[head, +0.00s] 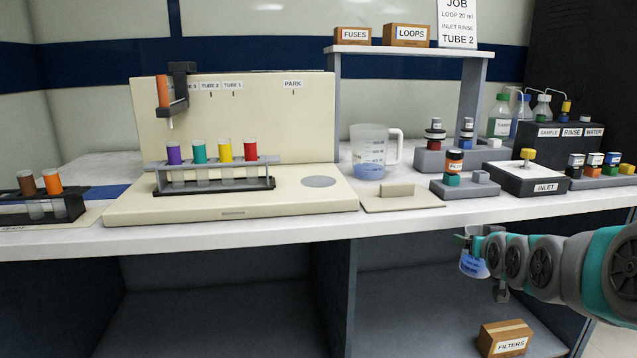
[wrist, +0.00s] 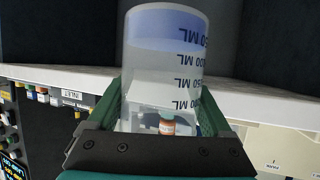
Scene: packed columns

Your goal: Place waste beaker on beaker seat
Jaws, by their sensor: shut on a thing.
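My gripper (head: 481,246) is shut on a clear beaker with blue liquid (head: 473,264), in front of the bench and below its top, at the right in the head view. In the wrist view, the beaker (wrist: 165,60) shows ML marks, between the green fingers of my gripper (wrist: 161,110). A round grey disc (head: 319,181), which looks like the beaker seat, lies bare on the right part of the cream instrument's base (head: 230,207). My gripper is well to the right of it and lower.
A clear handled jug (head: 369,152) stands right of the disc, behind a beige plate with a block (head: 398,190). A rack of coloured tubes (head: 212,175) stands left of the disc. The inlet block (head: 527,178) and several vials crowd the bench's right. A filters box (head: 505,338) sits low down.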

